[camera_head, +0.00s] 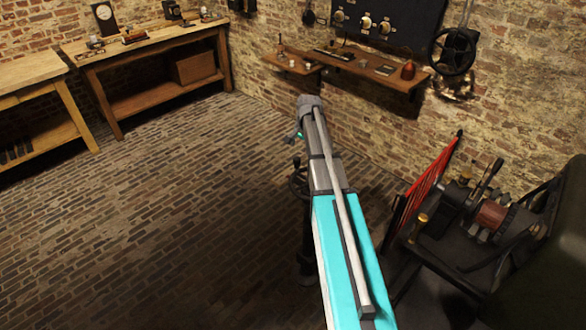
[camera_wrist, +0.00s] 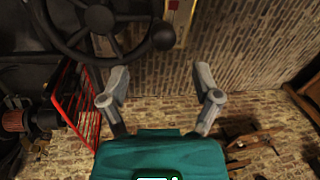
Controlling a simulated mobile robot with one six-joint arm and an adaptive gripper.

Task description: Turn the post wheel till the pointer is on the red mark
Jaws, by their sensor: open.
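The post wheel (camera_wrist: 68,48) is a dark spoked handwheel with a round knob (camera_wrist: 163,36), at the upper left of the wrist view. In the head view it shows partly (camera_head: 297,183), on a dark post behind my arm. A pale plate (camera_wrist: 182,28) with a red patch (camera_wrist: 173,5) lies beside the knob, cut by the top edge of the wrist view. I cannot make out the pointer. My gripper (camera_wrist: 160,80) is open and empty, its fingers apart from the wheel and below the knob in the wrist view. My arm hides its fingers in the head view.
A red lattice guard (camera_head: 432,180) and a dark machine (camera_head: 470,230) stand right of my arm. A wall shelf (camera_head: 350,69) and another dark wheel (camera_head: 455,51) are at the back wall. Workbenches (camera_head: 150,42) stand at the left. The brick floor at left is clear.

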